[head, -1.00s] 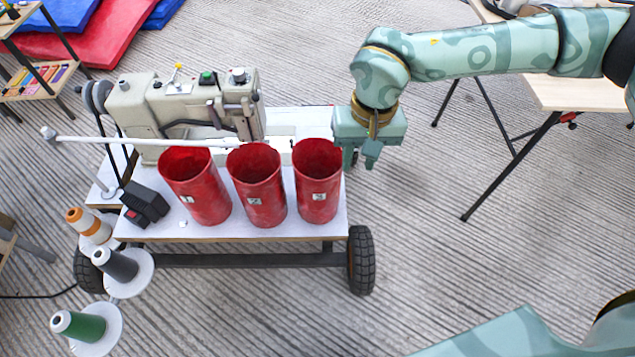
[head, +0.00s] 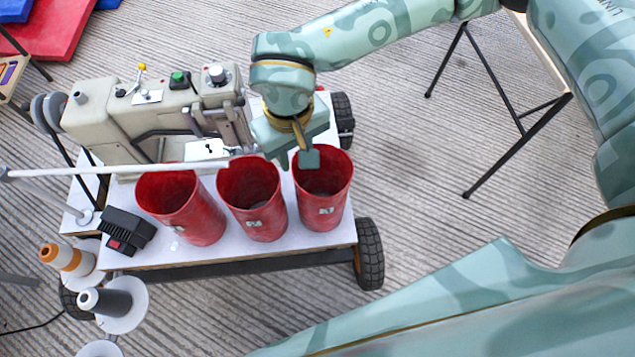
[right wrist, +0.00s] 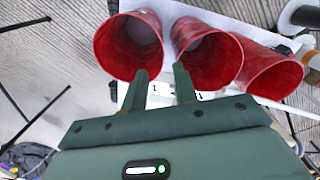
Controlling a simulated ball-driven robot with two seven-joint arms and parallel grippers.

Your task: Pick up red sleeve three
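Red sleeve three (head: 322,207) is an upright, open-topped red cylinder with a white "3" label, at the right end of a row of three on a white cart top. In the right wrist view it is the leftmost red sleeve (right wrist: 128,47). My right gripper (head: 296,160) is open and empty at its far-left rim. One finger shows over the sleeve's mouth, the other near the gap towards sleeve two (head: 262,217). Whether either finger touches the wall, I cannot tell. The right wrist view shows both fingers (right wrist: 161,82) apart. My left gripper is out of view.
Red sleeve one (head: 190,215) stands left of sleeve two. A beige sewing machine (head: 150,115) stands behind the row, and a pale rod crosses near sleeve one. Thread spools (head: 105,300) are at the cart's left.

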